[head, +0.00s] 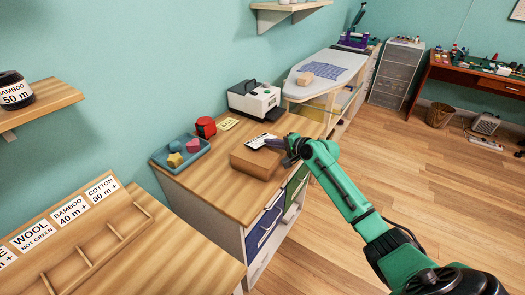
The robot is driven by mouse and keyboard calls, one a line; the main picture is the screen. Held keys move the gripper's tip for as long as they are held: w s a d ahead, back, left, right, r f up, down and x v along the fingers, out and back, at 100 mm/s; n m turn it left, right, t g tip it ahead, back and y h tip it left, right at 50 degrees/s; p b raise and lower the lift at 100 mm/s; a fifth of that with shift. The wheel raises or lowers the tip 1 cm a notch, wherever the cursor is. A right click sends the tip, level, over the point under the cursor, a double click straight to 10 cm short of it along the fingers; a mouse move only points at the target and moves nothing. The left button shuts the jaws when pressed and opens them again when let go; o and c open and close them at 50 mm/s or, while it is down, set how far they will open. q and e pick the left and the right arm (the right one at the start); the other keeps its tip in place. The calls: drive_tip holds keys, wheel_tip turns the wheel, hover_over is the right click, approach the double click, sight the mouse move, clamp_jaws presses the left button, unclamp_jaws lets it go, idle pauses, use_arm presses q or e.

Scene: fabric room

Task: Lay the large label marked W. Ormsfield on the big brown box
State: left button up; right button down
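The big brown box (255,164) sits near the right edge of the wooden counter in the head view. A white label with dark print (259,141) shows just behind and above the box; its words are too small to read. My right gripper (274,145) comes in from the right with its fingertips at the label's right end, over the box's back right corner. I cannot tell whether the fingers are closed on the label or only beside it, or whether the label touches the counter. My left gripper is out of view.
A white-and-black label printer (254,100) stands behind the label. A yellow card (228,124), a red tape measure (206,127) and a blue tray (181,153) of coloured shapes lie to the left. The counter's front left part is bare. A wooden rack (90,245) with labels is nearer.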

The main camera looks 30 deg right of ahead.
drive_tip(key=shift+s+d+f, duration=0.1)
drive_tip(key=shift+s+d, duration=0.05)
drive_tip(key=shift+d, duration=0.05)
drive_tip(key=shift+a, duration=0.1)
drive_tip(key=c, duration=1.3)
unclamp_jaws()
drive_tip(key=shift+a, duration=0.1)
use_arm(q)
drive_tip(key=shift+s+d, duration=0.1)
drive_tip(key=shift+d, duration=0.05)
use_arm(e)
drive_tip(key=shift+s+p, duration=0.1)
drive_tip(key=shift+p, duration=0.25)
use_arm(q)
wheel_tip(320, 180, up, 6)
drive_tip(key=p, duration=0.5)
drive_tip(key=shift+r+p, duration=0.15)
drive_tip(key=shift+p, duration=0.2)
use_arm(e)
drive_tip(key=v, duration=0.7)
drive_tip(key=shift+s+d, duration=0.2)
drive_tip(key=shift+s, duration=0.1)
